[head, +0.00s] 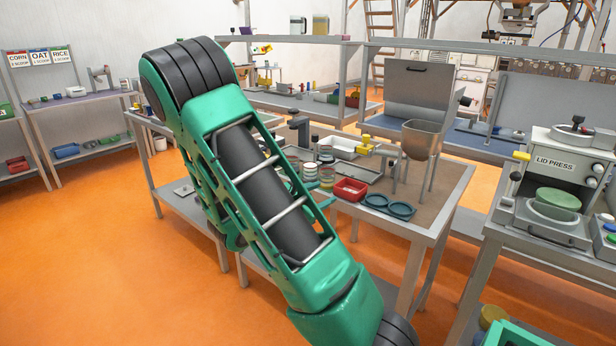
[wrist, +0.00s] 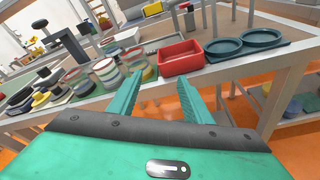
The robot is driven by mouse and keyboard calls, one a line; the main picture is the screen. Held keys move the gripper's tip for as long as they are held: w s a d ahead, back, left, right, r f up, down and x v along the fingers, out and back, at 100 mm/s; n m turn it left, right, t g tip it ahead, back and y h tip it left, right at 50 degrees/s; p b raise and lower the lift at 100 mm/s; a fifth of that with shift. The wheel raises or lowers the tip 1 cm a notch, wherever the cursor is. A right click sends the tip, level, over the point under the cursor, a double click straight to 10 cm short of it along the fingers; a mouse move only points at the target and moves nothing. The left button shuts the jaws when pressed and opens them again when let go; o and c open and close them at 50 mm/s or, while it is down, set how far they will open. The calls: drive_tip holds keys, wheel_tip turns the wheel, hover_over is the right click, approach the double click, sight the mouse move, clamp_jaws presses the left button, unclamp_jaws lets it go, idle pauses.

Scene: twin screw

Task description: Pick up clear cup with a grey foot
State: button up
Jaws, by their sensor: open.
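Several small clear cups with coloured bands stand in a group on the workbench. In the wrist view one cup (wrist: 107,74) is just left of my gripper, another (wrist: 76,80) is further left, and a third (wrist: 134,59) stands behind the left finger. In the head view one cup (head: 327,174) shows beside my green arm. My gripper (wrist: 161,80) is open, with nothing between its fingers, in front of the bench edge.
A red bin (wrist: 181,58) is just beyond my gripper, with dark round holders (wrist: 240,43) to its right. Dark discs and a black post fixture (wrist: 62,38) stand left of the cups. A hopper (head: 421,140) rises above the workbench (head: 437,190). The lid press (head: 555,163) is at right.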

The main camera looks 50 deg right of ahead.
sight(307, 171)
drive_tip(key=w+a+n+t+h, duration=0.1)
drive_tip(key=w+a+n+t, duration=0.2)
drive_tip(key=w+n+t, duration=0.35)
drive_tip(key=shift+n+g, duration=0.65)
drive_tip(key=shift+n, duration=0.3)
drive_tip(key=x, duration=0.7)
drive_tip(key=w+r+x, duration=0.1)
drive_tip(key=x, duration=0.3)
drive_tip(key=shift+a, duration=0.2)
drive_tip(key=shift+c, duration=0.7)
drive_tip(key=c, duration=0.7)
drive_tip(key=shift+r, duration=0.15)
